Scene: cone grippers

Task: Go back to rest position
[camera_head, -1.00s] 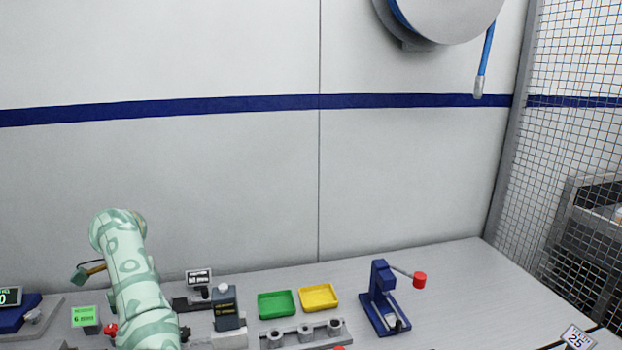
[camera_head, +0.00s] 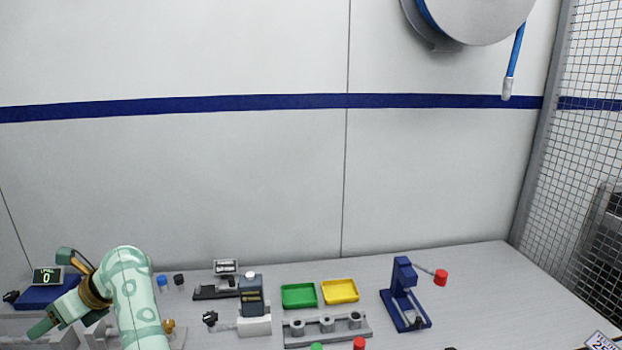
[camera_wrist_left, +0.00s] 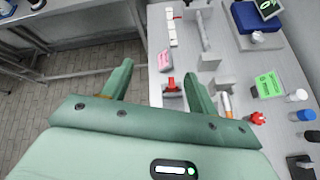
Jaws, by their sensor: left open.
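My left gripper (camera_head: 68,322) is at the lower left in the head view, with my pale green arm bent over the bench and the gripper turned toward the lower left. In the left wrist view its two green fingers (camera_wrist_left: 157,72) stand apart with nothing held between them. Beyond and below the fingers are the bench edge, a pink block (camera_wrist_left: 165,61) and a small red part (camera_wrist_left: 171,84). My right gripper is not in view.
The bench holds a blue display unit (camera_head: 47,290), a dark box device (camera_head: 251,297), green (camera_head: 299,295) and yellow (camera_head: 340,291) trays, a grey holder (camera_head: 327,331) and a blue lever press (camera_head: 404,295). A mesh fence (camera_head: 580,150) stands at right.

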